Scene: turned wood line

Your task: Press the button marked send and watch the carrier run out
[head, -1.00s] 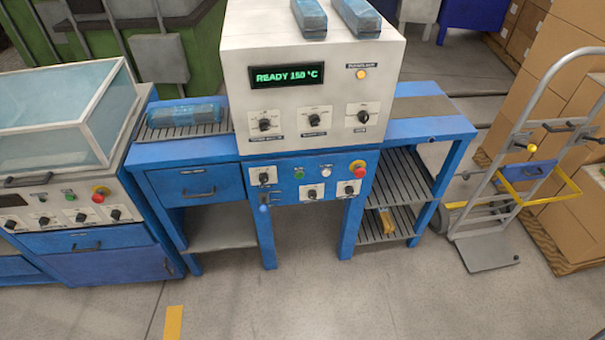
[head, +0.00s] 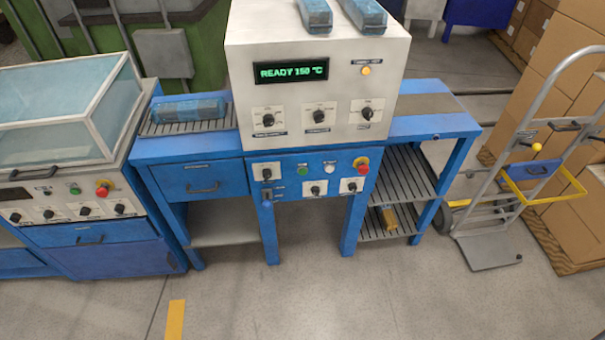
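A white machine box (head: 290,95) stands on a blue bench and its display (head: 290,72) reads READY 150 °C. Three dark knobs sit below the display, and an orange round button or lamp (head: 366,71) sits at its upper right under a small label. The labels are too small to read, so I cannot tell which button is marked send. No carrier can be made out for certain. Neither gripper is in view.
A glass-lidded machine (head: 70,110) stands at the left. A hand truck (head: 500,180) and cardboard boxes (head: 560,80) stand at the right. The floor in front (head: 300,300) is clear.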

